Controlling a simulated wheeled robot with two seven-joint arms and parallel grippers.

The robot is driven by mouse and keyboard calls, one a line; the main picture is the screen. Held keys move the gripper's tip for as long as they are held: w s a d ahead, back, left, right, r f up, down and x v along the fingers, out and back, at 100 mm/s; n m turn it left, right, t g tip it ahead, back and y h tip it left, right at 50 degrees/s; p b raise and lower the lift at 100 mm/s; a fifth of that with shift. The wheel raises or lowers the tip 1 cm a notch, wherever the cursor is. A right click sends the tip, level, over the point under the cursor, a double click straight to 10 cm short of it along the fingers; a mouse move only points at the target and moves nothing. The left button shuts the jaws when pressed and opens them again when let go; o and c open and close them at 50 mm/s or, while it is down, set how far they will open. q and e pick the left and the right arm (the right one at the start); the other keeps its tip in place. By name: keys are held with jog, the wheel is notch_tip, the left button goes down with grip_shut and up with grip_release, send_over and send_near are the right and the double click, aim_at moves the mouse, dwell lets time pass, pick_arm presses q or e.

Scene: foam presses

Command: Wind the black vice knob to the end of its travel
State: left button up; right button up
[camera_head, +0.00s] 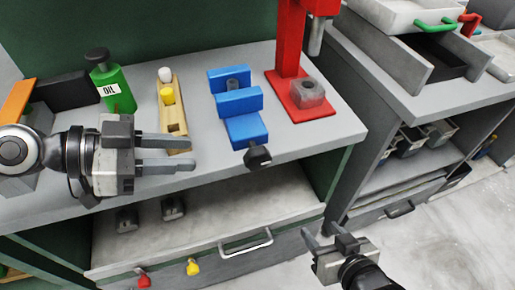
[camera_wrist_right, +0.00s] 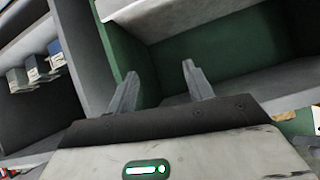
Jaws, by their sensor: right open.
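The black vice knob (camera_head: 257,157) sits at the front end of the blue vice (camera_head: 245,129), at the front edge of the workbench. My left gripper (camera_head: 192,155) is over the bench front, left of the vice and apart from the knob. Its two fingers are spread and nothing shows between them. My right gripper (camera_head: 322,236) is low in front of the bench, below and right of the knob, open and empty. In the right wrist view its open fingers (camera_wrist_right: 160,84) point toward the green bench frame.
A green oil bottle (camera_head: 112,87), a wooden block with yellow and white pegs (camera_head: 172,110) and a red press (camera_head: 297,95) stand on the workbench (camera_head: 335,130). A drawer with a handle (camera_head: 246,243) is below. A grey cabinet (camera_head: 400,100) stands to the right.

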aim_at(250, 154)
pick_arm(q)
jog(key=p+x, duration=0.4)
jog(key=x, duration=0.9)
jog(key=shift+d, duration=0.25)
jog(key=shift+w+d+f+p, duration=0.1)
jog(key=shift+d+f+p, duration=0.15)
jog(key=shift+d+p, duration=0.05)
pick_arm(e)
jog(key=shift+s+d+r+n+g, duration=0.15)
jog(key=shift+d+r+n+g, duration=0.25)
jog(key=shift+r, duration=0.35)
